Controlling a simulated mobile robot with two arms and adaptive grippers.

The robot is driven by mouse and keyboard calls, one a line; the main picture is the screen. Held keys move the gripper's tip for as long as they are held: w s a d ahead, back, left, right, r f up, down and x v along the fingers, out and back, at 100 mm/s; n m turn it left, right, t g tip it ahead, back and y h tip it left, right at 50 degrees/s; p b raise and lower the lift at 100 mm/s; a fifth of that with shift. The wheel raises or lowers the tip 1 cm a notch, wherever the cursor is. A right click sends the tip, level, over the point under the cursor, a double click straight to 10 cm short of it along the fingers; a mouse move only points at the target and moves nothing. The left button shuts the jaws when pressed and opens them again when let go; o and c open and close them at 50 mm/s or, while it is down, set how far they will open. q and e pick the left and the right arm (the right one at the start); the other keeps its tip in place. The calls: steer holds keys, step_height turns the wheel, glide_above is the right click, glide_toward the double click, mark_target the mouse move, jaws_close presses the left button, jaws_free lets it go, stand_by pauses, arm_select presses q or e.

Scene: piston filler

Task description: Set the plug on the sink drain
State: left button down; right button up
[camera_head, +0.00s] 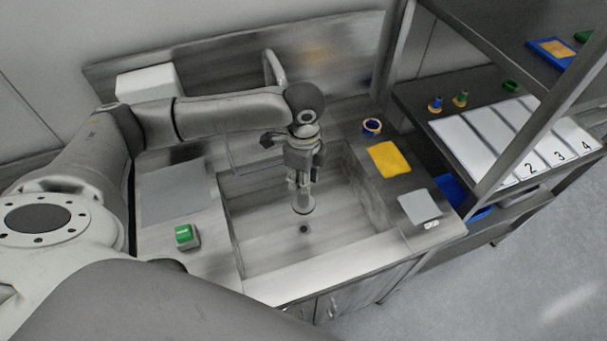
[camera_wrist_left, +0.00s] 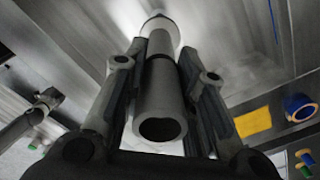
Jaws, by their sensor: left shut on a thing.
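My left gripper (camera_head: 302,180) hangs over the sink basin (camera_head: 262,243), pointing down, and is shut on the plug (camera_head: 303,206). The plug has a grey stem and a paler, wider disc at its lower end. In the left wrist view the stem of the plug (camera_wrist_left: 160,95) runs between the two fingers of the gripper (camera_wrist_left: 160,85), with the pale end beyond them. The sink drain (camera_head: 304,229) is a small dark hole in the basin floor, just below the plug in the head view. The gap between them is hard to judge. My right gripper is out of view.
The right ledge holds a yellow cloth (camera_head: 389,159), a grey pad (camera_head: 419,206) and a blue-and-orange ring (camera_head: 372,126). A green-topped box (camera_head: 186,235) sits on the left counter. A faucet (camera_head: 274,68) stands behind. Shelves (camera_head: 470,115) rise at the right.

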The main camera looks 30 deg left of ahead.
mark_target(304, 204)
arm_select(q)
steer(key=shift+f+b, duration=0.3)
steer(key=shift+f, duration=0.95)
steer(key=shift+f+b, duration=0.6)
steer(key=shift+f, duration=1.35)
steer(key=shift+f+b, duration=0.9)
steer(key=shift+f, duration=1.65)
steer(key=shift+f+b, duration=0.45)
steer(key=shift+f, duration=0.9)
steer(key=shift+p, duration=0.45)
steer(key=shift+d+p, duration=0.1)
steer(key=shift+p, duration=0.3)
steer(key=shift+f, duration=0.1)
